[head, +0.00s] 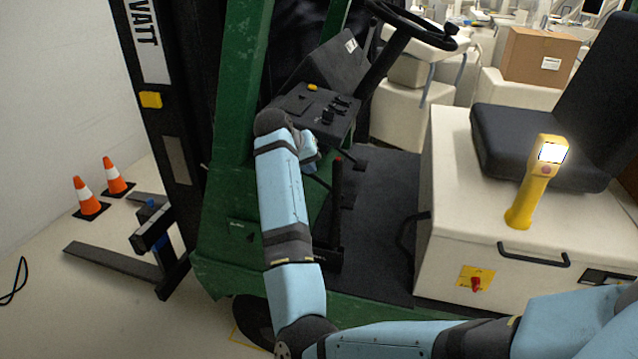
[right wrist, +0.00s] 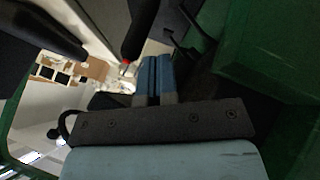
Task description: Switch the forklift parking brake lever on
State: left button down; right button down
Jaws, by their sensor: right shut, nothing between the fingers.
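A black upright lever with a red tip (head: 337,205) rises from the forklift floor beside the green body; I take it to be the parking brake lever. In the right wrist view, a black lever with a red end (right wrist: 140,32) hangs from the top, as if upside down. My right gripper (head: 311,162) is up by the dash, just left of the lever top and mostly hidden by its own wrist. In the right wrist view its blue fingers (right wrist: 155,60) are together and empty, beside the lever's red end. Contact cannot be told. My left gripper is out of view.
The dash panel (head: 318,108) with a yellow button and the steering wheel (head: 410,22) are beyond my right arm. The green pillar (head: 240,90) stands left. A seat (head: 530,150), yellow handheld device (head: 537,185) and red switch (head: 476,283) are at right.

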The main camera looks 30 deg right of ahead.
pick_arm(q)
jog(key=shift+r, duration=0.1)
pick_arm(e)
jog(key=x, duration=1)
dwell(0.3)
